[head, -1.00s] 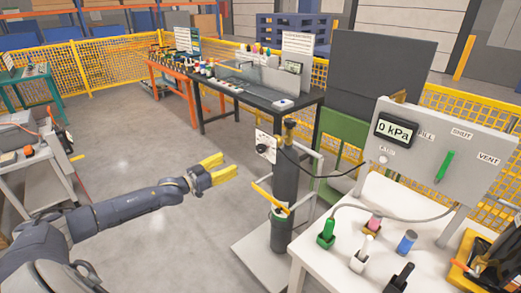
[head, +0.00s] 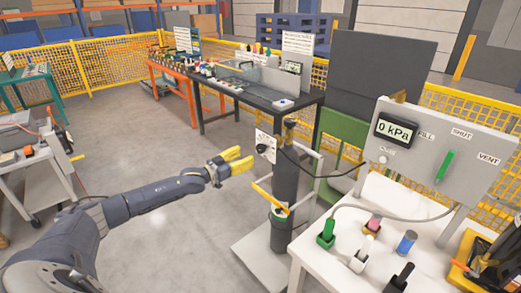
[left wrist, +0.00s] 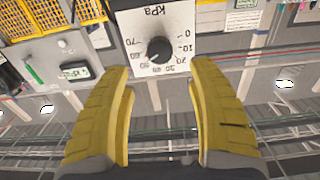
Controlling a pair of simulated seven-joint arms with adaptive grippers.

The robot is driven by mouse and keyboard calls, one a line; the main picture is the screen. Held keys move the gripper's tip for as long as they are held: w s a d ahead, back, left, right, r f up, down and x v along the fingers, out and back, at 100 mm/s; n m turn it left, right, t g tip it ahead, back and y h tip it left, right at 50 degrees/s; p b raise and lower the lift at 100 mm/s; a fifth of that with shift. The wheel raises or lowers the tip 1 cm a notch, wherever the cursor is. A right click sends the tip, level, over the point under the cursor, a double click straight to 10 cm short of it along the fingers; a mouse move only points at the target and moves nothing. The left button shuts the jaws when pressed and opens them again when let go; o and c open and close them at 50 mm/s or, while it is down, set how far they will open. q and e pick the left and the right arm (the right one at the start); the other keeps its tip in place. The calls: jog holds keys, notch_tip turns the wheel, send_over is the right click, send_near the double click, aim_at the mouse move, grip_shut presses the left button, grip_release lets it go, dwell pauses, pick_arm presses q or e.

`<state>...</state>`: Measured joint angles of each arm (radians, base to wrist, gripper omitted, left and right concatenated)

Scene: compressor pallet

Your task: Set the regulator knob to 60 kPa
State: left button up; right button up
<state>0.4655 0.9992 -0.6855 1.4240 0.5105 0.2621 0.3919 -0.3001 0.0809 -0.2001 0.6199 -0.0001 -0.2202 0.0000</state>
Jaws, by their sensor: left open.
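The regulator knob (left wrist: 159,50) is small, black and round on a white dial plate (left wrist: 133,27) marked KPa, which appears upside down in the left wrist view. Its pointer is too small to read. In the head view the knob (head: 262,148) sits on the plate by the dark cylinder (head: 285,185). My left gripper (head: 241,160) has yellow fingers, open and empty, just left of the knob and apart from it. In the left wrist view the open fingers (left wrist: 157,72) frame the knob, which lies beyond their tips. The display (head: 397,131) reads 0 kPa. My right gripper is not seen.
A grey panel (head: 470,150) has a green lever (head: 444,166) and FILL, SHUT and VENT labels. A black hose (head: 318,174) runs from the regulator. A white table (head: 335,278) holds coloured plugs. A yellow handle (head: 268,195) juts near the cylinder. Floor left of it is clear.

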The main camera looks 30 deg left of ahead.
aim_at(258, 149)
pick_arm(q)
jog(key=shift+x, duration=4.5)
jog(key=shift+c, duration=0.5)
grip_shut()
